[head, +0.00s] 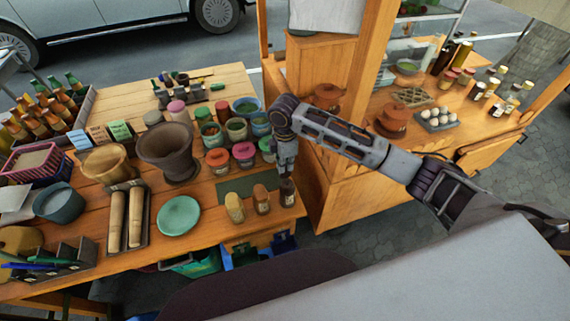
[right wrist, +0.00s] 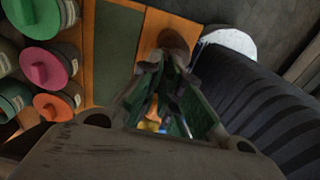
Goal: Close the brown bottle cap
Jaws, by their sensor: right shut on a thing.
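A small dark brown bottle (head: 287,193) stands upright at the right edge of the wooden table, with a pale label. My right gripper (head: 287,172) points down from above and its fingers are shut on the bottle's brown cap, which they mostly hide. In the right wrist view the fingertips of the right gripper (right wrist: 165,62) come together beside a round brown top (right wrist: 174,41). I cannot tell how far the cap is seated. My left gripper is not in view.
An orange-brown bottle (head: 262,199) and a yellowish bottle (head: 235,208) stand close to the left. Behind are lidded jars (head: 243,153) and a dark green mat (head: 240,184). A wooden cart (head: 340,190) stands to the right across a narrow gap.

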